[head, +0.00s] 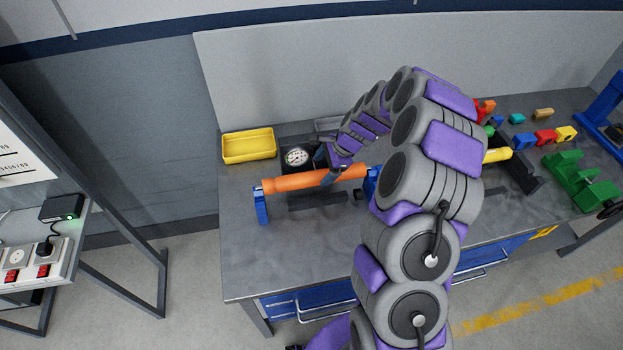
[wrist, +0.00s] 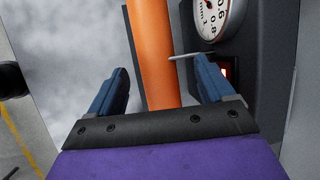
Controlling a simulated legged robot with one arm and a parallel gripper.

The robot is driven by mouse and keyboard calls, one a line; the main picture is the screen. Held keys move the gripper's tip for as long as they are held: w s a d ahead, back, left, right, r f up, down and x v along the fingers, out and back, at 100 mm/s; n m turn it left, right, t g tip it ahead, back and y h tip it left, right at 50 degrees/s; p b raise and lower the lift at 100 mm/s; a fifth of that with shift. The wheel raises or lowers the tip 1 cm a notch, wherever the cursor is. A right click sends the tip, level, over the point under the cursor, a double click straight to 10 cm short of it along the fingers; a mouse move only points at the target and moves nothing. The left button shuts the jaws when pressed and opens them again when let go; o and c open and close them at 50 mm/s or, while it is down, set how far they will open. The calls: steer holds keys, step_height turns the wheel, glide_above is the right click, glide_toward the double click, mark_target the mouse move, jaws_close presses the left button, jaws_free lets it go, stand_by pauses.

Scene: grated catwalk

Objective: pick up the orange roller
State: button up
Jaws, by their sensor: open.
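The orange roller (head: 300,181) lies level across two blue supports, the left one (head: 261,206) in full view and the right one (head: 371,183) partly behind my arm. My gripper (head: 325,168) is at the roller's right half, and my arm hides part of that end. In the wrist view the roller (wrist: 153,45) runs lengthwise between the two blue fingers of my open gripper (wrist: 161,66). A gap shows on the left side; the right finger looks closer. I cannot tell whether either finger touches it.
A dial gauge (head: 297,157) on a dark box stands just behind the roller, close to my right finger in the wrist view (wrist: 212,16). A yellow tray (head: 249,146) is at the back left. Coloured blocks and a green vise (head: 578,181) are at the right. The front left bench is clear.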

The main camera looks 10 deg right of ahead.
mark_target(319, 174)
steer(key=f, duration=0.3)
steer(key=shift+w+d+f, duration=0.15)
steer(key=shift+d+f, duration=0.05)
steer(key=shift+f, duration=0.1)
steer(key=a, duration=0.3)
steer(key=shift+a, duration=0.65)
steer(key=shift+c, duration=0.7)
steer(key=shift+d, duration=0.15)
steer(key=shift+c, duration=0.7)
steer(key=d, duration=0.3)
steer(key=shift+d, duration=0.2)
steer(key=c, duration=0.5)
steer(key=shift+d, duration=0.15)
steer(key=shift+c, duration=0.6)
steer(key=a, duration=0.2)
steer(key=shift+a, duration=0.3)
steer(key=c, duration=0.6)
steer(key=shift+d, duration=0.35)
jaws_close()
